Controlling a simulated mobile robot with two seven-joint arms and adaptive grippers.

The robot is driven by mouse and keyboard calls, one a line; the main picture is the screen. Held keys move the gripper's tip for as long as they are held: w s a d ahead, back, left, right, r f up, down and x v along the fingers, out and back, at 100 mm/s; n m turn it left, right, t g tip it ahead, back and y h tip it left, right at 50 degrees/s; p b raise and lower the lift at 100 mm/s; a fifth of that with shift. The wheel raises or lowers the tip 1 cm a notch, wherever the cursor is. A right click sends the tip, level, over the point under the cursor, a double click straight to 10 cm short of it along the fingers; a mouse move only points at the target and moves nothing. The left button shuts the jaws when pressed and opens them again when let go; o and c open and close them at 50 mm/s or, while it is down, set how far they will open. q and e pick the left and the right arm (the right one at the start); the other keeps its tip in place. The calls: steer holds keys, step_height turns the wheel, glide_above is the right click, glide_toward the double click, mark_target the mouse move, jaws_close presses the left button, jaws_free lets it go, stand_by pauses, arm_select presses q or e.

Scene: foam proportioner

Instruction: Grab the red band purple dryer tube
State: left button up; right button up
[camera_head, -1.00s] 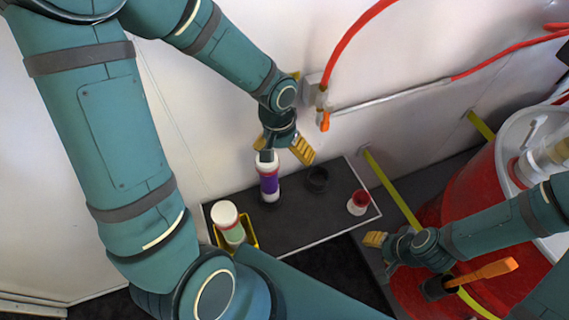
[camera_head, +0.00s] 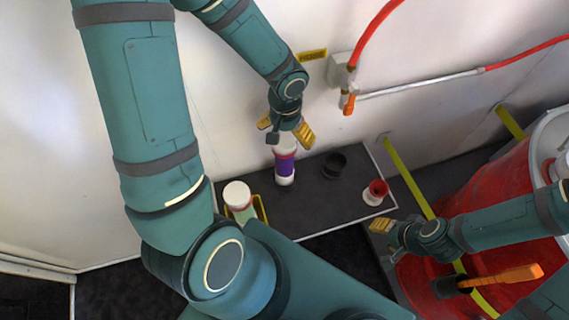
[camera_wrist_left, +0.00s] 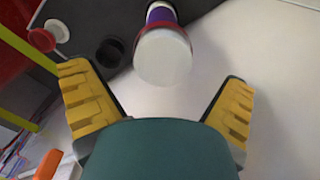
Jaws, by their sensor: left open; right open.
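The purple dryer tube (camera_head: 285,165) stands upright on the dark shelf, with a white top, a red band below it and a white lower end. In the left wrist view its white cap (camera_wrist_left: 163,57) faces the camera, with the purple body (camera_wrist_left: 160,14) behind it. My left gripper (camera_head: 287,132) is open just above the tube's top and partly covers it. In the wrist view the cap lies beyond the spread yellow fingers, with nothing held. My right gripper (camera_head: 410,250) is open and empty, over the red drum at the right.
A white-capped green tube (camera_head: 238,198) stands in a yellow holder left of the purple tube. A black cup (camera_head: 334,164) and a red-and-white piece (camera_head: 376,192) sit to the right on the shelf (camera_head: 310,205). The wall is close behind; a red hose (camera_head: 368,40) hangs there.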

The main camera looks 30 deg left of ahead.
mark_target(285, 139)
arm_select(q)
step_height(285, 139, down, 4)
steer(key=shift+w+a+r+b, duration=0.1)
steer(key=shift+a+b, duration=0.05)
steer(key=shift+b, duration=0.4)
steer(key=c, duration=1.4)
